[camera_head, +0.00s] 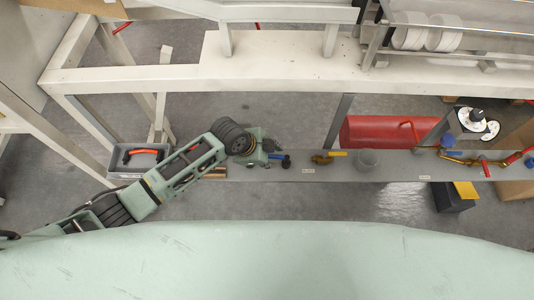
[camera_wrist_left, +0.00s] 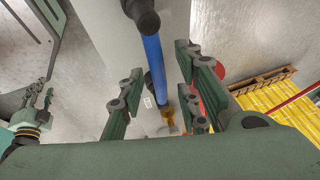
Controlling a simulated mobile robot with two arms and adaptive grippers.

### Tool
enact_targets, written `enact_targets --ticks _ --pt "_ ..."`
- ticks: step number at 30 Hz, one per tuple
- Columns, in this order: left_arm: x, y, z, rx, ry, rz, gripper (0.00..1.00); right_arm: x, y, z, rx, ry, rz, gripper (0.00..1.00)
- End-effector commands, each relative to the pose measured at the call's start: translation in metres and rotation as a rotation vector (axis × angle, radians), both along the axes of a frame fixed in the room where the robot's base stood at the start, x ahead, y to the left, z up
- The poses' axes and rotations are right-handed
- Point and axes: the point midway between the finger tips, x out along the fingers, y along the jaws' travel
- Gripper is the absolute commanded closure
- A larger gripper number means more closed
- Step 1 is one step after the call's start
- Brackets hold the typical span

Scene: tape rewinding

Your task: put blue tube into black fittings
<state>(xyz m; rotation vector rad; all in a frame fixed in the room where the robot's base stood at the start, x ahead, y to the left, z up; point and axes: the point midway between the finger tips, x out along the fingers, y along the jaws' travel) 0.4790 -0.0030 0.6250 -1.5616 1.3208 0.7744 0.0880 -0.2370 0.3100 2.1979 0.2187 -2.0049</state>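The blue tube (camera_head: 275,156) lies next to a black fitting (camera_head: 286,162) on the narrow grey shelf. In the left wrist view the blue tube (camera_wrist_left: 154,62) runs down from a black fitting (camera_wrist_left: 143,18), between the finger lines. My left gripper (camera_head: 268,145) is at the tube in the head view. In its wrist view its two fingers (camera_wrist_left: 160,103) stand wide apart on either side of the tube, with no clear contact. My right gripper (camera_wrist_left: 38,98) shows at the left of the wrist view, its fingers apart and empty. It does not show in the head view.
A grey bin (camera_head: 122,160) is at the left end. A red cylinder (camera_head: 375,131) is behind the shelf. White frame beams (camera_head: 240,80) run behind.

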Motion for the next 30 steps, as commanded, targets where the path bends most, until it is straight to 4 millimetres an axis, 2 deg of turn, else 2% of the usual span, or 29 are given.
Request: enact_targets --ticks 5,18,24,30 --pt "-0.003 0.007 0.014 0.000 -0.002 0.000 0.69 0.000 0.000 0.000 0.000 0.000 0.000 0.69" --pt "-0.022 0.040 0.090 0.000 -0.004 -0.001 0.69 0.000 0.002 0.000 0.002 0.000 -0.001 0.69" --pt "-0.026 0.046 0.105 0.000 -0.001 0.000 0.69 0.000 0.002 0.000 0.002 0.000 -0.001 0.69" --pt "-0.027 0.047 0.107 0.000 0.000 0.001 0.69 0.000 0.002 0.000 0.002 0.000 -0.001 0.69"
